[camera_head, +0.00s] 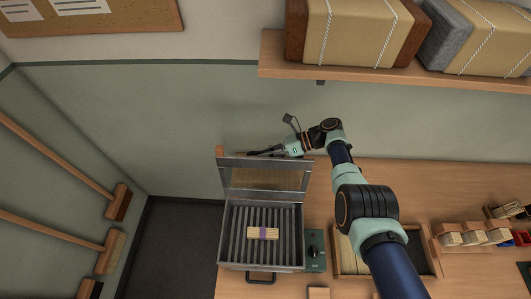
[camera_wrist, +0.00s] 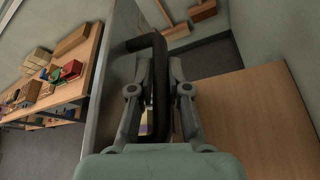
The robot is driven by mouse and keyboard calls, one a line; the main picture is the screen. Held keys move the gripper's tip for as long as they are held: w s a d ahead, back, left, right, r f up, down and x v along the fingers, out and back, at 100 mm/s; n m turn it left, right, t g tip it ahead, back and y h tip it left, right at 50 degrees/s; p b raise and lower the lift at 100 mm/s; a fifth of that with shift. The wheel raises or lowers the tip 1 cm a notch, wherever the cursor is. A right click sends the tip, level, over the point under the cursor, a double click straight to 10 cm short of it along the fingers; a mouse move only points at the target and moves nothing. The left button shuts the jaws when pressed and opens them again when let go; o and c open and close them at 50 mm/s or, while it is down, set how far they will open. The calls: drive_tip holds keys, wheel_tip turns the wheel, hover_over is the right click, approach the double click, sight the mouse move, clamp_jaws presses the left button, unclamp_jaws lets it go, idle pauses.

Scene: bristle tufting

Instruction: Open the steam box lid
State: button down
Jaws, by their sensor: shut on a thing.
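The steam box (camera_head: 226,238) stands on the bench in the head view, with slats inside and a bundle of pale bristle with a purple band (camera_head: 262,233) lying on them. Its lid (camera_head: 233,176), metal-framed with a window, stands raised at the box's back side. My gripper (camera_head: 262,152) is at the lid's upper edge. In the wrist view, my fingers (camera_wrist: 160,92) are shut around the black lid handle (camera_wrist: 159,62), beside the grey lid panel (camera_wrist: 118,60). In the head view, the fingertips are small and the grip is hard to make out.
A green control box (camera_head: 315,250) sits right of the steam box. A divided wooden tray (camera_head: 343,268) and several brush blocks (camera_head: 475,236) are farther right on the bench. A wall shelf (camera_head: 290,64) with wrapped parcels hangs above. Brooms (camera_head: 70,235) hang at left.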

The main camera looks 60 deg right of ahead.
drive_tip(key=shift+w+d+f, duration=0.1)
drive_tip(key=shift+w+d, duration=0.05)
drive_tip(key=shift+d, duration=0.1)
drive_tip(key=c, duration=1.1)
unclamp_jaws()
drive_tip(key=shift+c, duration=0.2)
wheel_tip(320, 180, up, 10)
drive_tip(key=shift+r, duration=0.1)
